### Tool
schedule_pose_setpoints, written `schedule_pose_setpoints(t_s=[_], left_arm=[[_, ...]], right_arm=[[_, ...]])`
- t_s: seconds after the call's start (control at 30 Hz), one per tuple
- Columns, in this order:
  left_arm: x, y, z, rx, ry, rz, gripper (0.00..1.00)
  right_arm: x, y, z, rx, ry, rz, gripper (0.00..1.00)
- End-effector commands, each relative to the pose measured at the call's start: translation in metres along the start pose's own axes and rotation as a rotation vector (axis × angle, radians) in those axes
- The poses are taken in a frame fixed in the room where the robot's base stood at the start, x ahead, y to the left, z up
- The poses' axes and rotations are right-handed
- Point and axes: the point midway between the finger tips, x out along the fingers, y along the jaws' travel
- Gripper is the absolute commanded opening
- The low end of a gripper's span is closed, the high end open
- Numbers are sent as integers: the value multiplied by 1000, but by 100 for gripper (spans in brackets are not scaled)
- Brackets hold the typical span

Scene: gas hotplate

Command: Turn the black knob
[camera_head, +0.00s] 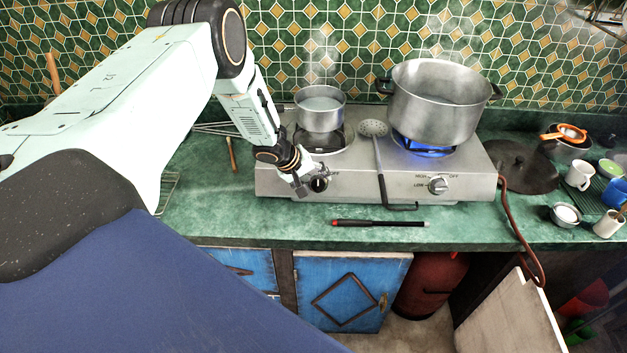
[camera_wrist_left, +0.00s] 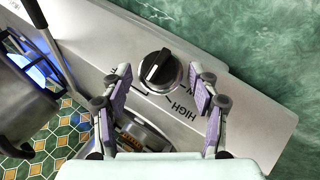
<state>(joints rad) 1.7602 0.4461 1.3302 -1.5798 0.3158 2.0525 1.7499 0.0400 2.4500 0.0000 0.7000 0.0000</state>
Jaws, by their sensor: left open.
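The black knob (camera_head: 319,184) sits on the front panel of the steel hotplate (camera_head: 350,190), at its left end. In the left wrist view the black knob (camera_wrist_left: 160,70) has a silver rim and a light pointer line, with HIGH and other lettering beside it. My left gripper (camera_head: 306,180) is right at the knob in the head view. In the wrist view the open left gripper (camera_wrist_left: 158,78) has one finger on each side of the knob, with gaps between; contact is not visible. My right gripper is not in view.
A large pot (camera_head: 435,105) stands over a blue flame on the right burner. A small pot (camera_head: 320,108) stands at the left burner. A skimmer (camera_head: 378,150) lies across the hotplate. A silver knob (camera_head: 438,185) is at right. A black rod (camera_head: 380,223) lies on the green counter.

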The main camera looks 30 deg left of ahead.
Motion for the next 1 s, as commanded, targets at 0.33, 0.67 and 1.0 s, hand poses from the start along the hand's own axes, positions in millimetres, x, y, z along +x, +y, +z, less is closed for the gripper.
schedule_pose_setpoints(t_s=[0.33,0.67,1.0], left_arm=[[-12,0,0,-2,0,1,61],[-64,1,-1,-5,0,4,61],[-107,0,0,-1,-2,1,61]], right_arm=[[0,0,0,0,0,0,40],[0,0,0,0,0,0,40],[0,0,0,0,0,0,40]])
